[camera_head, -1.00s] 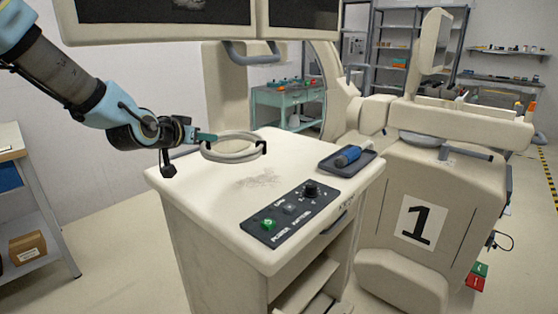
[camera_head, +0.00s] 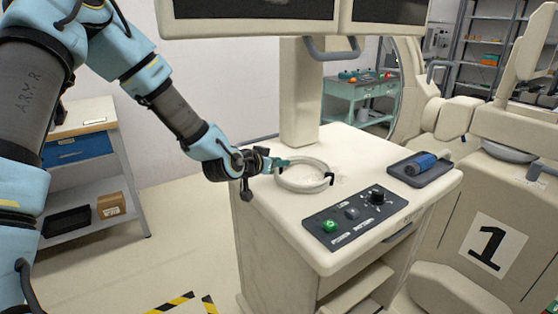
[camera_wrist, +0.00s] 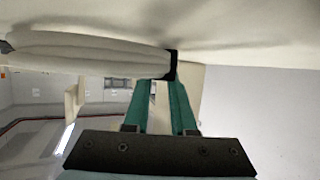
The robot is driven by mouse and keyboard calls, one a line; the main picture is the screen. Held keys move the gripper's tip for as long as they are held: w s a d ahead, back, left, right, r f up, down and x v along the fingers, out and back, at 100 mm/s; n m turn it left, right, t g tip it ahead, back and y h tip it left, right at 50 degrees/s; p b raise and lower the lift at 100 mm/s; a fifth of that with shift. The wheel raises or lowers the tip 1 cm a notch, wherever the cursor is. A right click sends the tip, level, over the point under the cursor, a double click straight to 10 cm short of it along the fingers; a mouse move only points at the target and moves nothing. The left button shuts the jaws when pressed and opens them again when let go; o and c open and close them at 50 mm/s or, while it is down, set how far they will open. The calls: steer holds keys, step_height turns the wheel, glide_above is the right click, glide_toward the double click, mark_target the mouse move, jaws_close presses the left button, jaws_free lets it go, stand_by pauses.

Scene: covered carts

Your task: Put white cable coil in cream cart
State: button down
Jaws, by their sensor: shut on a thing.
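The white cable coil (camera_head: 300,188) is a pale ring with a black tie on its right side. My gripper (camera_head: 282,163) has teal fingers shut on the coil's left edge. The coil is level, over or on the left part of the cream cart's top (camera_head: 280,206); I cannot tell whether it touches. In the wrist view, the coil (camera_wrist: 90,52) is seen edge-on beside the teal fingers (camera_wrist: 165,100), close to a pale surface.
The cart top carries a dark control panel (camera_head: 362,213) and a dark tray (camera_head: 436,176) with a blue tool. Monitors (camera_head: 250,10) hang above its back. Open shelves show under the top. A blue-drawer shelf (camera_head: 85,145) stands at the left. A large cream machine marked 1 (camera_head: 488,241) stands at the right.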

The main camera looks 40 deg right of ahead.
steer(key=shift+f, duration=0.1)
steer(key=c, duration=0.7)
jaws_free()
steer(key=shift+c, duration=0.2)
